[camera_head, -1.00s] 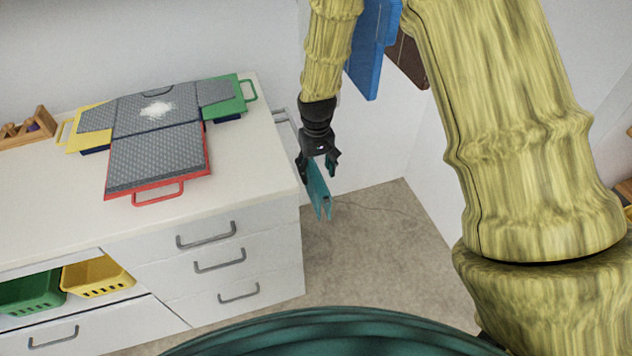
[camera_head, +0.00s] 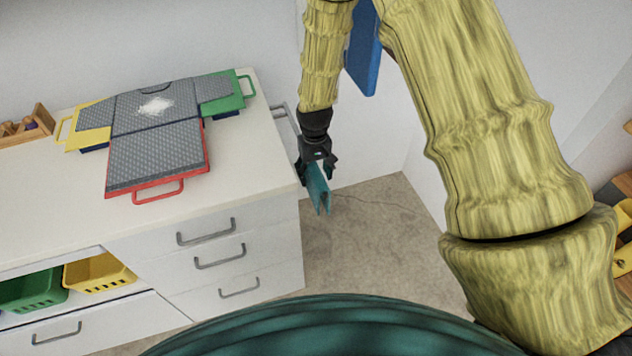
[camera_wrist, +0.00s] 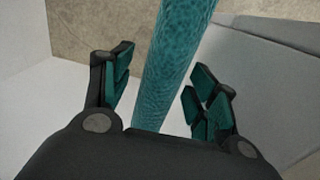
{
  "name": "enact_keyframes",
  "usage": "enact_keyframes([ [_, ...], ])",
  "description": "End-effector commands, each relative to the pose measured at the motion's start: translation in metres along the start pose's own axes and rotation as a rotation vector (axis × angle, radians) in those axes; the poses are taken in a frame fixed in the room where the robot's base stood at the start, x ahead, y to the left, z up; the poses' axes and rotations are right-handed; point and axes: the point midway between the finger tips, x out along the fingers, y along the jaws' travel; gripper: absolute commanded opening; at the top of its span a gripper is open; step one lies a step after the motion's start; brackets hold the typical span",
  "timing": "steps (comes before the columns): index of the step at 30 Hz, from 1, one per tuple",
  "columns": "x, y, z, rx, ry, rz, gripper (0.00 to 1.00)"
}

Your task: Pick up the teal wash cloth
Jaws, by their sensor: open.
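The teal wash cloth (camera_head: 318,192) hangs narrow and folded, with a notch at its lower end, beside the right end of the white counter. My gripper (camera_head: 317,172) is at the cloth's upper part, its fingers open on either side. In the wrist view the cloth (camera_wrist: 172,70) shows as a long teal strip between the two spread fingers of my gripper (camera_wrist: 160,88). Gaps show on both sides of it. The cloth's upper part is hidden behind my gripper in the head view.
The white counter (camera_head: 55,210) has a grey rail (camera_head: 287,120) on its right side, close to my gripper. Grey-topped coloured trays (camera_head: 157,155) and a wooden box (camera_head: 28,125) lie on it. A blue panel (camera_head: 362,60) is behind my arm. The floor (camera_head: 365,240) below is clear.

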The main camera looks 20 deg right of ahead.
Motion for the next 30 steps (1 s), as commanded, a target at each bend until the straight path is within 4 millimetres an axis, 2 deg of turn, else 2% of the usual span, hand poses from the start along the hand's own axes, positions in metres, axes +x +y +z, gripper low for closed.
enact_keyframes([
  [12,0.037,0.0,0.005,0.0,-0.001,0.0,0.59],
  [22,0.042,0.0,0.005,0.0,0.0,0.0,0.59],
  [23,0.042,0.0,0.005,0.0,0.0,0.0,0.57],
  [30,0.042,0.0,0.004,0.0,0.0,0.0,0.13],
])
